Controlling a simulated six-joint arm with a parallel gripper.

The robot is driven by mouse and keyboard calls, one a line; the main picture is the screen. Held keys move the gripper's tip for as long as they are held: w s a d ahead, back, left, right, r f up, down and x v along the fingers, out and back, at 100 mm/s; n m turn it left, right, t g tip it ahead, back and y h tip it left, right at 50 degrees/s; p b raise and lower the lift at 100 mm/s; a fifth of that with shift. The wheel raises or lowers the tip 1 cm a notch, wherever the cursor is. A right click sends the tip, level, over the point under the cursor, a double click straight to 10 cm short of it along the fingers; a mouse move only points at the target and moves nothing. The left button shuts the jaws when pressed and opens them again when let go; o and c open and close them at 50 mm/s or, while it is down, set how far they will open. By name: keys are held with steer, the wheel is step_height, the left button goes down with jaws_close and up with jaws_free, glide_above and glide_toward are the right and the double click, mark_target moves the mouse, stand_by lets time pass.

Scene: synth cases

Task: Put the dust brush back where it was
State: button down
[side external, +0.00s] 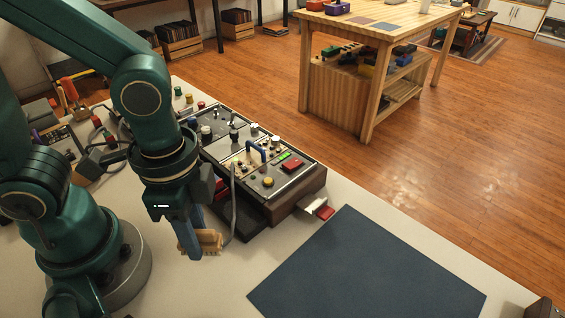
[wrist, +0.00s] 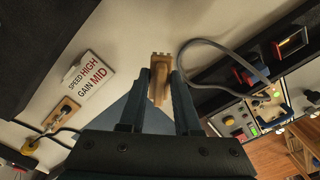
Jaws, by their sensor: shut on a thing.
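The dust brush (side external: 209,241) is a small tan piece with a comb-like edge. My gripper (side external: 194,236) is shut on it and holds it at the near side of the control console. The wrist view shows the brush (wrist: 160,73) upright between the two dark fingers of my gripper (wrist: 161,88). The fingers hide part of it. I cannot tell whether the brush touches the white table (side external: 180,287) or hangs just above it. No marked place for the brush shows clearly.
The console (side external: 262,168) with knobs and buttons stands close to the gripper. A grey cable (wrist: 211,51) loops beside the brush. A card reading "SPEED HIGH GAIN MID" (wrist: 88,72) lies nearby. A dark blue mat (side external: 370,270) is bare at the right. A red-tipped piece (side external: 325,212) protrudes near the console.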

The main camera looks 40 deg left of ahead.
mark_target(214, 282)
steer(key=shift+s+d+f, duration=0.2)
steer(key=shift+d+f, duration=0.25)
steer(key=shift+d, duration=0.2)
steer(key=shift+s+d+f, duration=0.2)
steer(key=shift+d+f, duration=0.2)
steer(key=shift+d, duration=0.2)
steer(key=shift+f, duration=1.9)
steer(key=shift+f, duration=0.1)
steer(key=c, duration=0.6)
jaws_free()
step_height(214, 282, up, 11)
steer(key=shift+w+a+r+n+t, duration=0.65)
steer(key=shift+a+n+t, duration=0.3)
steer(key=shift+a+n, duration=0.6)
steer(key=shift+w+a+r+n+t, duration=0.65)
steer(key=shift+a+n+t, duration=0.25)
steer(key=shift+a+n, duration=0.6)
steer(key=shift+w+a+r+n+t, duration=0.65)
steer(key=shift+a+n+t, duration=0.3)
steer(key=shift+a+n, duration=0.6)
